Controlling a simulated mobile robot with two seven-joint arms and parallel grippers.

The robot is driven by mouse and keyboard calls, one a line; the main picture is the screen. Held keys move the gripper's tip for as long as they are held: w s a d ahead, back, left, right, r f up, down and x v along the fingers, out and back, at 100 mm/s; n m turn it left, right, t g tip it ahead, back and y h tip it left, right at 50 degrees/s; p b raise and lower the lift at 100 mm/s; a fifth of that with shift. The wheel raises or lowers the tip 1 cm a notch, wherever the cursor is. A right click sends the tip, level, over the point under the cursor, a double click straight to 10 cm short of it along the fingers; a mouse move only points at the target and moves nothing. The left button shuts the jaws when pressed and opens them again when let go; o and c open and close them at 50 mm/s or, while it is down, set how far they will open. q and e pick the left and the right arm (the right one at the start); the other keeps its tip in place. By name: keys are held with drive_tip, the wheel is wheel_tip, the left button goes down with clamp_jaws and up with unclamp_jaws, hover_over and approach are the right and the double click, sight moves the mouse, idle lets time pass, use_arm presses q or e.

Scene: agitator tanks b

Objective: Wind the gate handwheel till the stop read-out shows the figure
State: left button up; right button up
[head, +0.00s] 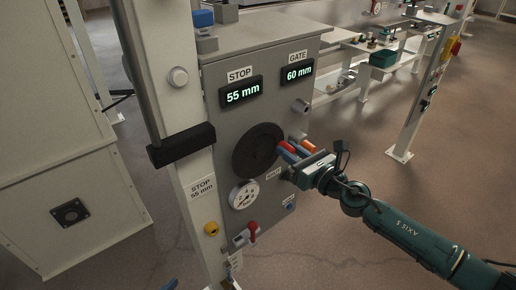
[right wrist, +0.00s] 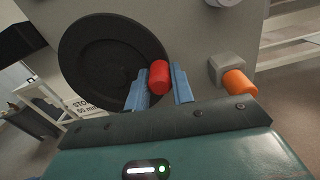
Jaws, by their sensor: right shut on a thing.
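The gate handwheel (head: 254,158) is a black disc on the front of a grey cabinet, and it fills much of the right wrist view (right wrist: 115,62). Its red grip knob (right wrist: 159,77) stands out at the right side of the disc. My right gripper (head: 288,152) is shut on this knob, with one blue finger on each side of it. The stop read-out (head: 242,94) shows 55 mm. The gate read-out (head: 299,72) shows 60 mm. A label (head: 201,187) on the post reads STOP 55 mm. I do not see my left gripper clearly.
An orange knob (right wrist: 238,83) sticks out just right of my right gripper. A round gauge (head: 244,194) and a red-handled lever (head: 252,228) are below the wheel. A pale post (head: 168,90) with a black block (head: 181,146) stands left. Open floor lies right.

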sight(277, 134)
drive_tip(key=shift+a+r+n+p, duration=0.1)
drive_tip(key=shift+r+n+p, duration=0.25)
drive_tip(key=shift+r+n, duration=0.45)
drive_tip(key=shift+f+n, duration=0.15)
drive_tip(key=shift+n, duration=0.15)
drive_tip(key=shift+s, duration=0.1)
drive_tip(key=shift+s+a+r+n+p, duration=0.1)
drive_tip(key=shift+a+r+n+p, duration=0.05)
drive_tip(key=shift+r+n+p, duration=0.75)
drive_tip(key=n+p, duration=0.1)
drive_tip(key=n, duration=0.1)
drive_tip(key=shift+s+a+r+n+p, duration=0.2)
drive_tip(key=shift+r+n+p, duration=0.1)
drive_tip(key=shift+r+p, duration=0.1)
drive_tip(key=shift+f, duration=0.1)
